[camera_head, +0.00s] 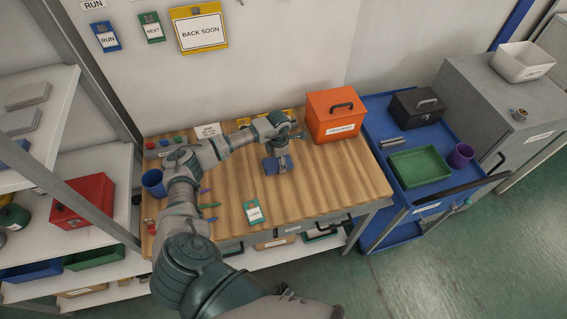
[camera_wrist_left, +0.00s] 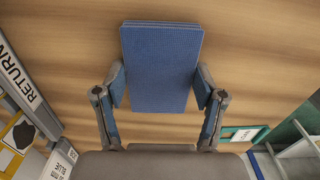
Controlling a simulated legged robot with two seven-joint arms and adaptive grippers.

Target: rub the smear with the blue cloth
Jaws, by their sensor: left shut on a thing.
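The blue cloth (camera_head: 271,166) is at the wooden bench top, below my left gripper (camera_head: 280,156). In the left wrist view the folded blue cloth (camera_wrist_left: 160,65) sits between the two fingers of my left gripper (camera_wrist_left: 160,88), which are shut on its sides. The cloth is over or on the wood; I cannot tell whether it touches. I cannot make out the smear in either view; the cloth or gripper may hide it. My right gripper is not in view.
An orange toolbox (camera_head: 336,116) stands at the bench's back right. A green-edged card (camera_head: 254,212) lies near the front edge. A blue cup (camera_head: 153,183) and small coloured items are at the left. The wooden bench top (camera_head: 330,180) is clear on the right. A blue cart (camera_head: 395,165) stands beyond.

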